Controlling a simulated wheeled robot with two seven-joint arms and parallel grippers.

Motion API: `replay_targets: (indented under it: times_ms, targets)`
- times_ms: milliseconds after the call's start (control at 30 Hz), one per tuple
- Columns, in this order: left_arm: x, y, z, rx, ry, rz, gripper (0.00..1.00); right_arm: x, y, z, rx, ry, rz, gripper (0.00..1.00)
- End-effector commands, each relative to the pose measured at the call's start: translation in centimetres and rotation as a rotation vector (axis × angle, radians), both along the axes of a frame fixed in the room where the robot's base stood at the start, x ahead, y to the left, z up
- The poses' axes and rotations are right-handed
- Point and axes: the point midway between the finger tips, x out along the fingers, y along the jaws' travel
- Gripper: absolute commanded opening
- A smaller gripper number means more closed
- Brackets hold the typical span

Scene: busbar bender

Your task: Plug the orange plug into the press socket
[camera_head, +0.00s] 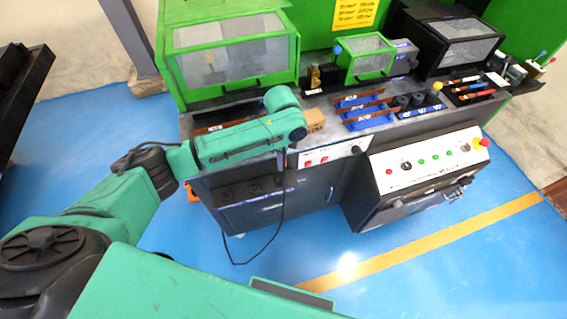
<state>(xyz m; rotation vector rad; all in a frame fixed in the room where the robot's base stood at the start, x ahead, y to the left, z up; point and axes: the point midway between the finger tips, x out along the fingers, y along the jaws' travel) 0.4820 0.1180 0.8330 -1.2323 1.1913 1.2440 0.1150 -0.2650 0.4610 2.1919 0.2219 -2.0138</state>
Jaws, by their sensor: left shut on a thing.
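My left arm reaches in from the left, and my left gripper (282,163) points down in front of the bench's front edge. It is shut on the end of a black cable (281,222), where the plug sits; the plug's body is too small and covered to make out. The cable hangs in a loop in front of the cabinet and rises again at its lower left. Several dark sockets (254,188) sit in a row on the cabinet's upper front, close to the gripper. Which is the press socket cannot be read. My right gripper is not in view.
A small orange part (193,192) shows at the cabinet's left side. The bench holds a cardboard box (313,120), blue racks with copper bars (362,108) and green-framed machines (232,50). A control panel (430,160) juts out at right. The blue floor ahead is clear.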

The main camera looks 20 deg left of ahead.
Motion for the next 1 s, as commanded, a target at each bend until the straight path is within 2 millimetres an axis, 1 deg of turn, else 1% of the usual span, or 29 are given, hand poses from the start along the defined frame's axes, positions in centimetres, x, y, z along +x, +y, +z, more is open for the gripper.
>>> replay_targets:
  times_ms: [267, 367, 467, 533, 800, 900, 1000]
  targets:
    - [0.0, 0.1, 0.2, 0.001, 0.000, 0.000, 0.00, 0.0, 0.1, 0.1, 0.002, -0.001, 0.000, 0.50]
    - [0.0, 0.0, 0.3, 0.001, 0.001, 0.000, 0.00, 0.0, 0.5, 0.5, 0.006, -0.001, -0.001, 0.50]
    - [0.0, 0.0, 0.5, 0.001, 0.001, 0.001, 0.00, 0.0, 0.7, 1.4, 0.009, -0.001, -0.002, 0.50]
    - [0.0, 0.0, -0.8, 0.001, 0.000, 0.001, 0.00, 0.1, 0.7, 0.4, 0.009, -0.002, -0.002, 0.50]
    - [0.0, 0.0, -4.3, 0.001, 0.000, 0.001, 0.00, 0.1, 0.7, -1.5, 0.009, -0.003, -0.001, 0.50]
    - [0.0, 0.1, -5.2, 0.001, 0.000, 0.001, 0.00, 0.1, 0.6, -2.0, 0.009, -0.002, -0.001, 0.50]
    - [0.0, 0.0, -5.7, 0.001, 0.000, 0.000, 0.00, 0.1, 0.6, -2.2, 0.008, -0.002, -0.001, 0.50]
